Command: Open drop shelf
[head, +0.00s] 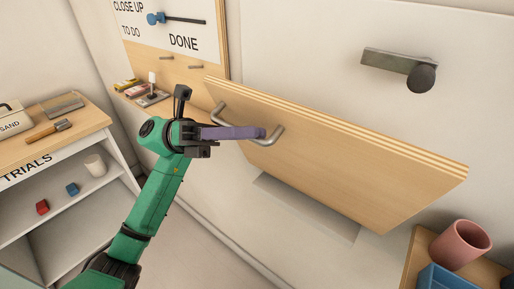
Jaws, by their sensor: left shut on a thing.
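The drop shelf (340,165) is a light wooden panel with a layered edge. It stands tilted out from the white wall, apart from it along its upper edge. A grey metal bar handle (223,117) is on its front face at the left. My left gripper (262,133), with purple fingers on a green arm, is shut on this handle, its fingertips at the bar's right part. The fingers hide part of the handle. A metal latch (385,62) with a dark round knob is on the wall above the panel. My right gripper is out of view.
At left stands a bench (85,118) with tools, above a shelf with a white cup (95,165) and small blocks. A board (172,30) hangs behind. At lower right, a pink cup (462,244) and blue bin (450,278) are close below the panel.

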